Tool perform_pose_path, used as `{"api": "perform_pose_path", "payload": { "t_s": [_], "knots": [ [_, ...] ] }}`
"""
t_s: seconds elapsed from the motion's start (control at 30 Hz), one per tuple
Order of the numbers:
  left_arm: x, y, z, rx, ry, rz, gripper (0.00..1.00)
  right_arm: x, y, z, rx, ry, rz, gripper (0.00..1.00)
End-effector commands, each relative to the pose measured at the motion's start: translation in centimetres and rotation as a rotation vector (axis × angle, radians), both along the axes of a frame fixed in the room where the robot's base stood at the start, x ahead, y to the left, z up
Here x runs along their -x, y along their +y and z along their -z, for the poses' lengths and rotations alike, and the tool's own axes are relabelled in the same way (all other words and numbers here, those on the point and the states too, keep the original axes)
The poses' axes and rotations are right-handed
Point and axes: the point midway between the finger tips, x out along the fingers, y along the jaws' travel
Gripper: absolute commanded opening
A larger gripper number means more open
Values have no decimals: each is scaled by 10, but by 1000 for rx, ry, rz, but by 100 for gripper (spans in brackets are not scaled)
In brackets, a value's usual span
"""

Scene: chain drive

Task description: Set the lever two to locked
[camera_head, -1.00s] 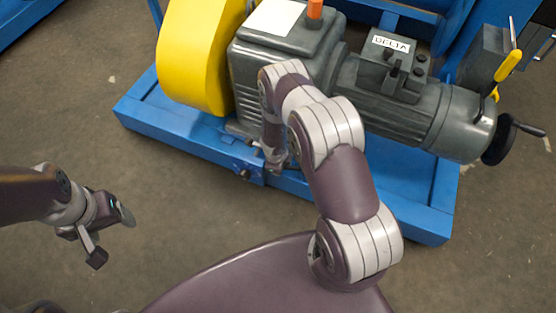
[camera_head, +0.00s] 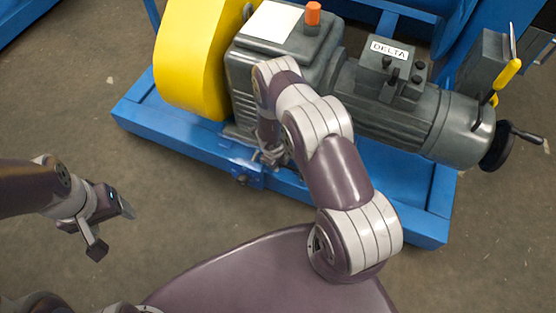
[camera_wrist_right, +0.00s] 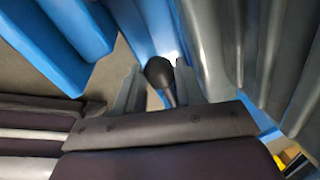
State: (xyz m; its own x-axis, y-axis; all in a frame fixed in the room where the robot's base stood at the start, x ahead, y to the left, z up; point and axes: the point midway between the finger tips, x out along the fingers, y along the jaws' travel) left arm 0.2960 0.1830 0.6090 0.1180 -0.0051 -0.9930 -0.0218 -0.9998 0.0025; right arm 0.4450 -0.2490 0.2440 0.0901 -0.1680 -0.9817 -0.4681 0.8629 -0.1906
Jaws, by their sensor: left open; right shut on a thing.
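My right gripper (camera_wrist_right: 160,88) is shut on a lever with a black rounded knob (camera_wrist_right: 159,71), which shows between the two fingers in the right wrist view. In the head view this gripper (camera_head: 271,156) is at the blue base frame's front, below the grey gearbox; my arm and wrist hide most of the lever there. No label tells me whether this is lever two, and I cannot read its setting. My left gripper (camera_head: 112,230) is open and empty at the left, above the floor, apart from the machine.
The blue base frame (camera_head: 185,140) carries a yellow guard (camera_head: 190,60), a grey gearbox (camera_head: 240,85) with an orange cap (camera_head: 313,13), and a motor with a DELTA label (camera_head: 389,50). A yellow-handled lever (camera_head: 507,74) and a black handwheel (camera_head: 495,148) stand at the right. The floor in front is clear.

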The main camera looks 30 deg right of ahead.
Motion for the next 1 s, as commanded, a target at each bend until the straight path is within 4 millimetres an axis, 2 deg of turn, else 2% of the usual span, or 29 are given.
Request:
{"api": "perform_pose_path", "payload": {
  "t_s": [0.17,0.2,0.27,0.53,0.6,0.67,0.9,1.0],
  "knots": [
    [0,0,0,0,0,0,71,-2,-1,-1,3,-4,5,0],
    [0,0,0,0,0,0,71,-2,-2,-1,3,-4,5,44],
    [0,0,0,0,0,0,71,-2,-1,-1,3,-4,5,62],
    [0,0,0,0,0,0,71,-1,-1,-1,2,-3,3,62],
    [0,0,-4,0,0,0,71,-1,0,-7,2,-3,2,62],
    [0,0,-11,0,0,0,71,-1,1,-18,2,-3,2,62],
    [0,0,-45,0,0,0,71,6,12,-85,1,-4,3,62],
    [0,0,-54,0,0,0,71,8,16,-106,1,-4,3,62]
  ]
}}
